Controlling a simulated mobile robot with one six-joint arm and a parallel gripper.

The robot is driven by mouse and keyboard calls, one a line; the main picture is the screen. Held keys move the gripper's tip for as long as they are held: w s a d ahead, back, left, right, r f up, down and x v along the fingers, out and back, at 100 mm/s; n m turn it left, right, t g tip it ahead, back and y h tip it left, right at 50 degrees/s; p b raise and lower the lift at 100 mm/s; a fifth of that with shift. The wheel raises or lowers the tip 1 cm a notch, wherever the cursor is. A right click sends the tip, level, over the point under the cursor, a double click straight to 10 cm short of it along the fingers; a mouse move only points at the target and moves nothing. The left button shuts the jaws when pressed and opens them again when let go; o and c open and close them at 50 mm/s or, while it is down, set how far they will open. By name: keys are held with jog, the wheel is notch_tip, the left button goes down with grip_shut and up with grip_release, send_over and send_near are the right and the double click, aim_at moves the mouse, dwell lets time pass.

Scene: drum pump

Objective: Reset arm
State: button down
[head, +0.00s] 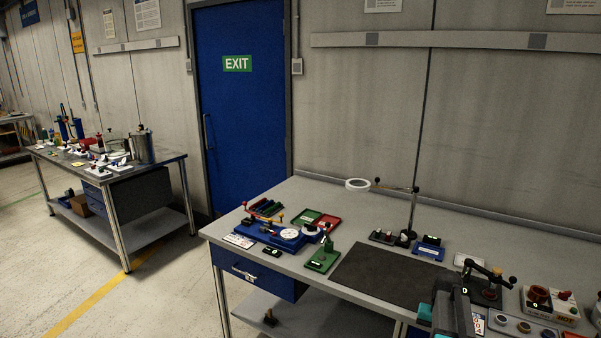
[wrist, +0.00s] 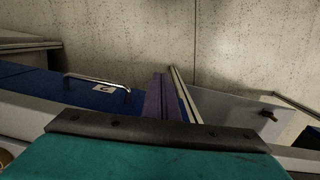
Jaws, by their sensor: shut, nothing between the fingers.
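My gripper (wrist: 160,128) shows in the wrist view as a teal block with a dark screwed bar across the bottom. It is shut, and I see nothing held in it. In the head view my dark and teal arm (head: 455,306) is at the lower edge, in front of the near bench (head: 360,207). The bottom of the frame cuts it off.
The near bench carries a dark mat (head: 385,280), a blue fixture (head: 275,234), a green block (head: 323,257), a ring on a stand (head: 358,185) and a red-knobbed unit (head: 551,302). A second bench (head: 170,157) with a metal drum (head: 141,147) stands left. Open floor lies between.

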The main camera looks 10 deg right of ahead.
jog(key=s+a+f+n+g+b, duration=0.15)
jog(key=s+a+f, duration=0.35)
jog(key=a+f, duration=0.55)
jog(key=s+a+f+n+g+b, duration=0.15)
jog(key=s+a+f, duration=0.25)
jog(key=a+f, duration=0.7)
jog(key=s+a+f+n, duration=0.1)
jog(key=s+a+f, duration=0.2)
jog(key=s, duration=0.3)
jog(key=s+a+f+n+g+b, duration=0.1)
jog(key=s+a+f+n, duration=0.1)
jog(key=s+a+f, duration=0.2)
jog(key=s+a+f+n, duration=0.1)
jog(key=s+a+f, duration=0.2)
jog(key=s, duration=0.6)
jog(key=shift+s+a+f+g+b, duration=0.3)
jog(key=shift+a, duration=0.4)
